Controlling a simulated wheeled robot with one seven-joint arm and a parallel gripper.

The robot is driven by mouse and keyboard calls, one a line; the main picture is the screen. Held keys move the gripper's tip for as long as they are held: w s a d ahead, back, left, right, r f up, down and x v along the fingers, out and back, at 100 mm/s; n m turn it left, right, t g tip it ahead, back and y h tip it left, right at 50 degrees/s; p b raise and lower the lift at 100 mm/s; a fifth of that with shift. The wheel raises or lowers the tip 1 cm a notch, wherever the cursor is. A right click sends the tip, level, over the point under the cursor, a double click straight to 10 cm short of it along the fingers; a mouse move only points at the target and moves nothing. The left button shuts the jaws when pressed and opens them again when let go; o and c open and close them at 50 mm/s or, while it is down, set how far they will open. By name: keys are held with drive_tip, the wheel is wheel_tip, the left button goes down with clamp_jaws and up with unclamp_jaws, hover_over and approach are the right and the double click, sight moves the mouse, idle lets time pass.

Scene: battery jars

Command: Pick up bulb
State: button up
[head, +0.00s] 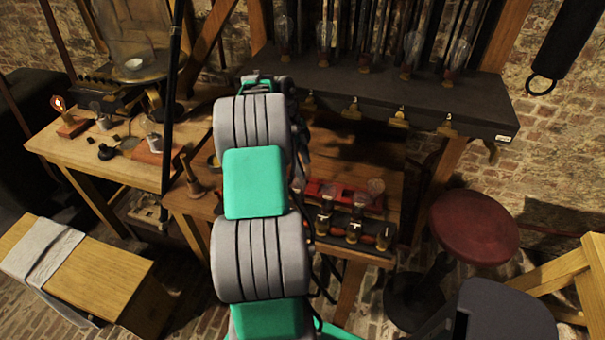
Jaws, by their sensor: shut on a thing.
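Several clear glass bulbs with brass-coloured bases stand along the dark shelf (440,91); one bulb (326,42) is near its middle and another bulb (457,55) is at its right. More small bulb-like glass pieces (376,187) sit on the red and dark holders on the bench below. A small bulb (58,104) glows orange on a wooden base at the far left. My grey and green arm reaches up through the middle of the head view and ends near the shelf's left part. My gripper's fingers are hidden behind the arm, so what they hold cannot be seen.
A wooden bench (185,205) with small apparatus runs under the shelf. A thin black pole (172,110) stands left of my arm. A red round stool (472,228) is at the right, and a light wooden box (75,268) is at the lower left.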

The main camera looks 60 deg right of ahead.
clamp_jaws()
idle(0.3)
